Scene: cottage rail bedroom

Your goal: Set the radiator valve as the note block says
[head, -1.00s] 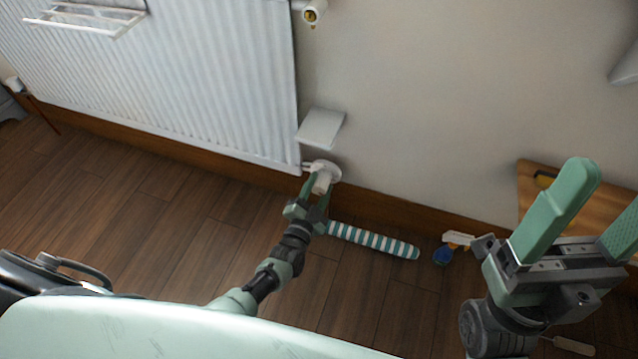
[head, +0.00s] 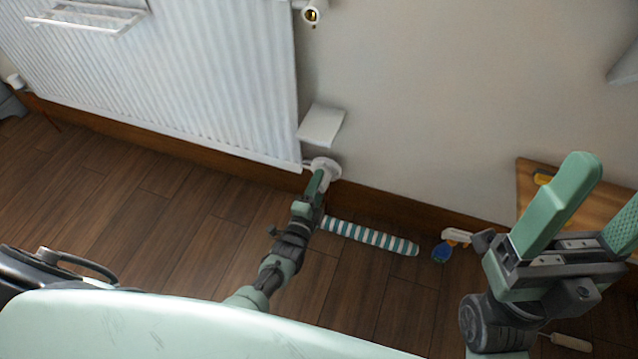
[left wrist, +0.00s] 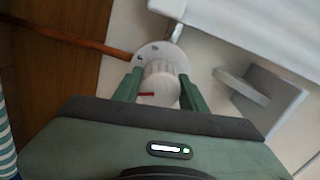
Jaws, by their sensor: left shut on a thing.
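The white radiator valve (head: 326,168) sits low on the wall by the radiator's bottom right corner. My left gripper (head: 319,184) is shut on its knob, one finger on each side. In the left wrist view the ribbed white knob (left wrist: 161,84) has a red line on its left side. A pale dial plate (left wrist: 153,51) with small dark marks shows behind it; I cannot read them. My right gripper (head: 588,215) is open and empty at the right. I cannot make out any note block's writing.
The white radiator (head: 190,75) fills the upper left. A white plate (head: 322,124) juts out just above the valve. A striped teal-and-white roll (head: 370,236) lies along the skirting. A blue-and-white object (head: 449,244) and a wooden surface (head: 532,185) are further right. Floor at left is clear.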

